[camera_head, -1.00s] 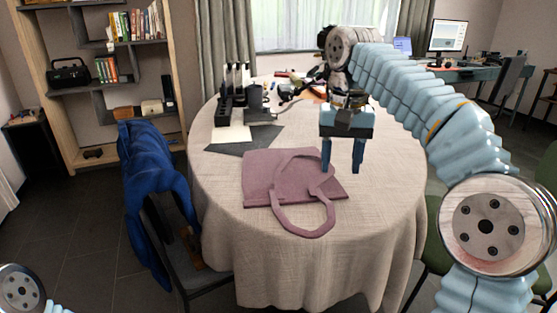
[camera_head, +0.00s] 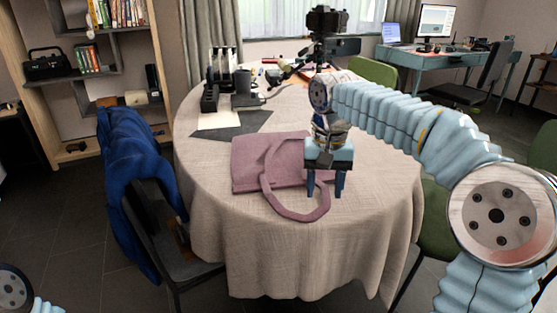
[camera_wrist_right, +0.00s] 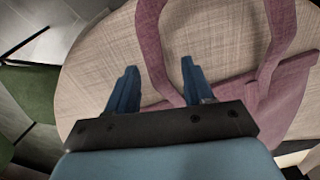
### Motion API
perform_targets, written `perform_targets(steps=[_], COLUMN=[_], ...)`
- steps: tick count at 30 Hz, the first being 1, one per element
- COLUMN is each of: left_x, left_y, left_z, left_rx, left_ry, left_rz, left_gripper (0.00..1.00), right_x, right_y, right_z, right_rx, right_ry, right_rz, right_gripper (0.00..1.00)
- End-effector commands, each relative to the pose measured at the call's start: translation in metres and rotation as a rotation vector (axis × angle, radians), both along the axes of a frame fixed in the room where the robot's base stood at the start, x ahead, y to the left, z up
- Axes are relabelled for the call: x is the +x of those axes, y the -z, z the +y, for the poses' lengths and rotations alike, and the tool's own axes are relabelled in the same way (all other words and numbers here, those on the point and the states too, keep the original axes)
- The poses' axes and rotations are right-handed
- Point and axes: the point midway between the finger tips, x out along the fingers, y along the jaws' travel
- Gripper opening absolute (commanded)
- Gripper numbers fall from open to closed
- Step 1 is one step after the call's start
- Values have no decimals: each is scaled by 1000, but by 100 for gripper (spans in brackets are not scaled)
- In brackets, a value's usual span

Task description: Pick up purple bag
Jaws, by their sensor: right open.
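The purple bag (camera_head: 252,164) lies flat on the round table (camera_head: 205,180), with its strap loop (camera_head: 296,213) spread toward the near edge. My right gripper (camera_head: 325,196) is open and points down over the right side of the strap loop. In the right wrist view its two fingers (camera_wrist_right: 155,90) are spread, and a stretch of strap (camera_wrist_right: 150,45) runs up between them. I cannot tell whether the fingers touch the strap. The bag's body (camera_wrist_right: 285,100) shows at the right of that view. My left gripper is not in view; only a bit of my left arm shows at the bottom left.
A blue jacket (camera_head: 135,180) hangs on a chair at the table's left. A black device (camera_head: 222,85), a dark sheet (camera_head: 245,125) and a tripod with a camera (camera_head: 325,25) are at the back. Green chairs stand at the right. The table's front right is clear.

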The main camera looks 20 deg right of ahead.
Motion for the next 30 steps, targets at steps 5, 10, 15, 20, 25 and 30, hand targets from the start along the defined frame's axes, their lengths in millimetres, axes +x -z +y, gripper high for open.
perform_targets(steps=[5, 10, 15, 20, 25, 30], left_x=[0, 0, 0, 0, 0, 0], left_y=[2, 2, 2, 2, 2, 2], left_z=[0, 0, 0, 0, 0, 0], left_rx=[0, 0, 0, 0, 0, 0], left_ry=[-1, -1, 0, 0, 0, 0], left_rz=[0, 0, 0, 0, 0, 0], left_gripper=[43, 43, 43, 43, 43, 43], right_x=[0, 0, 0, 0, 0, 0], right_y=[11, 10, 10, 10, 10, 10], right_z=[0, 0, 0, 0, 0, 0], right_rx=[1, 1, 1, 1, 0, 0], right_ry=[1, 1, 0, 0, 0, 1], right_rz=[-1, -1, -1, -1, -2, -2], right_gripper=[52, 50, 24, 0, 0, 0])
